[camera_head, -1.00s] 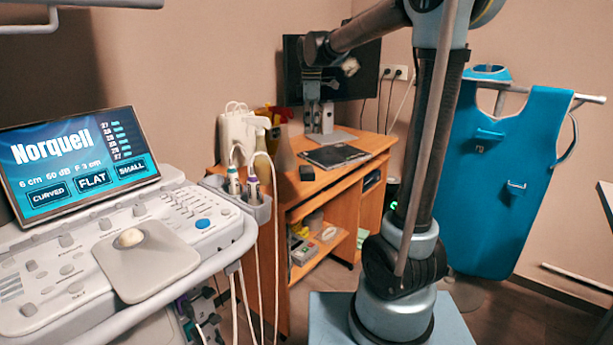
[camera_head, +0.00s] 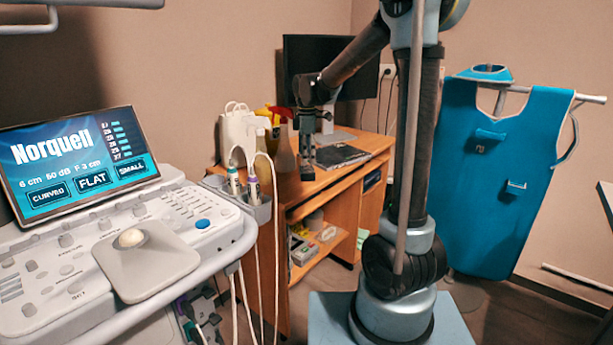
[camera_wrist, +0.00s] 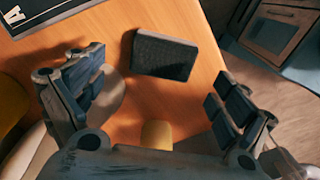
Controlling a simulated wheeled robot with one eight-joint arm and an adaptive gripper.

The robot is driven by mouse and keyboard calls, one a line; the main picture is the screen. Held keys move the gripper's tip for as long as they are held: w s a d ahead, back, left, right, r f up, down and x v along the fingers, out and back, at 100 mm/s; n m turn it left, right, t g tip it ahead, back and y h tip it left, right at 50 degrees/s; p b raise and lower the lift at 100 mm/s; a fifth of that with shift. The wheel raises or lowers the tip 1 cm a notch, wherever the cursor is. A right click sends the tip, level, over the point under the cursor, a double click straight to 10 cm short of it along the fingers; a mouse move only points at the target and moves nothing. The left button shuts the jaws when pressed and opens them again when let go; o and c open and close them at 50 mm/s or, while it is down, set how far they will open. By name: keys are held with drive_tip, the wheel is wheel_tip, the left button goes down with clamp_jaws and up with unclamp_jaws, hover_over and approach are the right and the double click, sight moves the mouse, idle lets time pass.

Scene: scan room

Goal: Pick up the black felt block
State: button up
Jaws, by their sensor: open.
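The black felt block (camera_wrist: 163,56) lies on the orange wooden desk (camera_wrist: 165,105) in the wrist view, a dark slab with rounded edges. My gripper (camera_wrist: 160,82) is open, with one finger to the left of the block and one to the right; nothing is between them in its grasp. In the head view my gripper (camera_head: 306,146) hangs over the desk, just above the block (camera_head: 307,174), which is partly hidden by it. Whether the fingers are level with the block is hard to tell.
A dark book or folder (camera_head: 341,156) lies right of the block. Spray bottles (camera_head: 284,150) and a white bag (camera_head: 237,131) stand to the left. A monitor (camera_head: 330,75) stands behind. A yellow rounded thing (camera_wrist: 157,135) shows near my gripper's palm. The ultrasound console (camera_head: 100,240) is at front left.

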sight(307, 169)
drive_tip(key=shift+d+f, duration=0.1)
drive_tip(key=shift+f, duration=2.8)
drive_tip(key=shift+c, duration=0.3)
drive_tip(key=c, duration=1)
drive_tip(key=shift+r, duration=0.15)
